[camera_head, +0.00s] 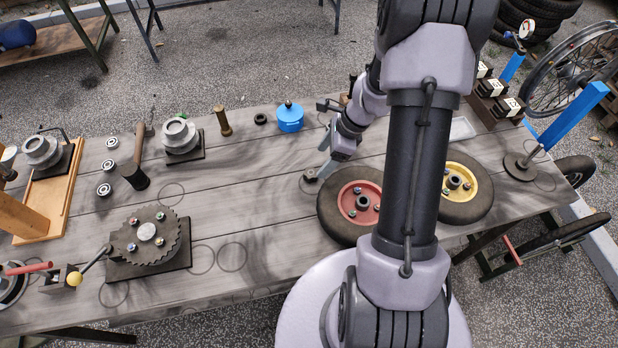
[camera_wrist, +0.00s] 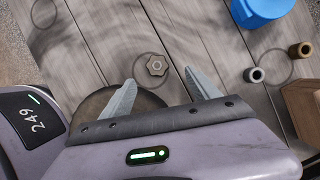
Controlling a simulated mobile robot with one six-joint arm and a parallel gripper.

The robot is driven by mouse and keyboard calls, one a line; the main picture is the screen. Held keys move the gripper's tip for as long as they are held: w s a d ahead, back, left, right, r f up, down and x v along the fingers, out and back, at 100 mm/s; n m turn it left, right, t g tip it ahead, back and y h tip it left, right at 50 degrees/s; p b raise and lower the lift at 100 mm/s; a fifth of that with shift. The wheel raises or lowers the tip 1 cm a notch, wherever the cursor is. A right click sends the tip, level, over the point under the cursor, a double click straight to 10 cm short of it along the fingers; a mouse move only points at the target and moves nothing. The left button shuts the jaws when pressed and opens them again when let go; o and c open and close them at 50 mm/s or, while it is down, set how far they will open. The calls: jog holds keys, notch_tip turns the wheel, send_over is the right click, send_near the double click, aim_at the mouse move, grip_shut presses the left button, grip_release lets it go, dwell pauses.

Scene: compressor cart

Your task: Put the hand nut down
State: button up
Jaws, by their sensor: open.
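The hand nut (camera_wrist: 156,66) is a small grey lobed knob with a centre hole. It lies flat on the grey wooden table, within a thin drawn circle, in the wrist view. My gripper (camera_wrist: 160,79) is open, with one finger to each side of the nut in the picture and the nut just beyond the tips. No contact between fingers and nut shows.
A blue canister (camera_head: 290,118) stands behind my gripper, and also shows in the wrist view (camera_wrist: 258,10). Two small bushings (camera_wrist: 254,75) lie to the right in the wrist view. A yellow-hubbed wheel (camera_head: 459,183) lies beyond my arm.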

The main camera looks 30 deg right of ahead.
aim_at(312, 172)
jog(key=b+x, duration=0.3)
jog(key=x, duration=0.3)
jog(key=shift+a+f, duration=0.2)
jog(key=shift+a, duration=0.05)
jog(key=shift+r, duration=0.15)
